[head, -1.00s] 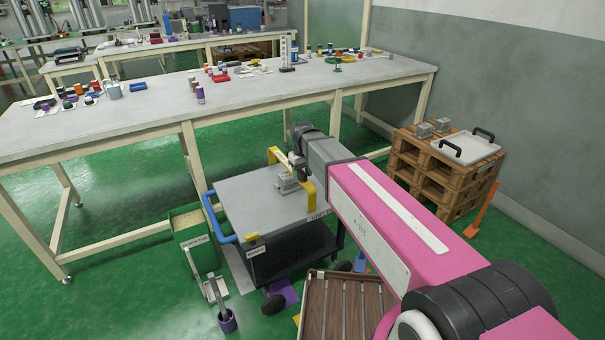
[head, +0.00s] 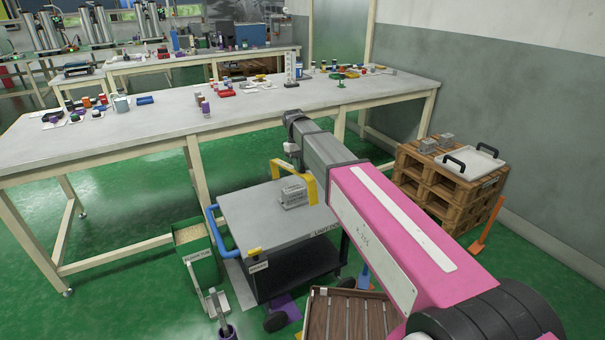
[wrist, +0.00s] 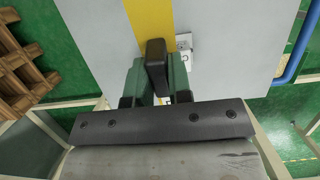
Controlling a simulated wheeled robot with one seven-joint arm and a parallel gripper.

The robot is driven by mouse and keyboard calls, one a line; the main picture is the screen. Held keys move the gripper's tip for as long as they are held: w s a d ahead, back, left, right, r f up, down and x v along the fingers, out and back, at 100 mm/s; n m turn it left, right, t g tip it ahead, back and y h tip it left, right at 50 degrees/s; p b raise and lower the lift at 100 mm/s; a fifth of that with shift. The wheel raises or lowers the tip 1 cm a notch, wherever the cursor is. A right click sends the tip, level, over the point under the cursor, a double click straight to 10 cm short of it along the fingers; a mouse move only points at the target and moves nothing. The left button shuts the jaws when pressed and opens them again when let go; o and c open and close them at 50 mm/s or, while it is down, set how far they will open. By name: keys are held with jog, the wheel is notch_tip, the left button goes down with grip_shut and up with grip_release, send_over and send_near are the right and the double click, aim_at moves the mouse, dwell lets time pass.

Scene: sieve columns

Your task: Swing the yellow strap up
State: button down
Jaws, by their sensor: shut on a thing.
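The yellow strap (head: 309,184) shows in the head view as a yellow bar over the grey top of the cart (head: 243,212). My arm hides part of it. In the wrist view the yellow strap (wrist: 150,18) runs away from me over the grey surface, with a black grip (wrist: 155,52) at its near end. My gripper (wrist: 155,68) is shut with its green fingers either side of this black grip. In the head view my gripper (head: 296,165) is above the cart, and its fingertips are hard to make out.
A grey metal block (head: 293,193) lies on the cart top. The cart has a blue handle (head: 219,230) on its left. A green bin (head: 196,250) stands left of it, and a wooden pallet stack (head: 440,190) stands right. A long bench (head: 160,135) stands behind.

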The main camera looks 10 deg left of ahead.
jog(key=c, duration=1)
grip_release()
jog(key=shift+c, duration=0.2)
jog(key=v, duration=0.7)
jog(key=shift+r, duration=0.35)
jog(key=shift+s, duration=0.1)
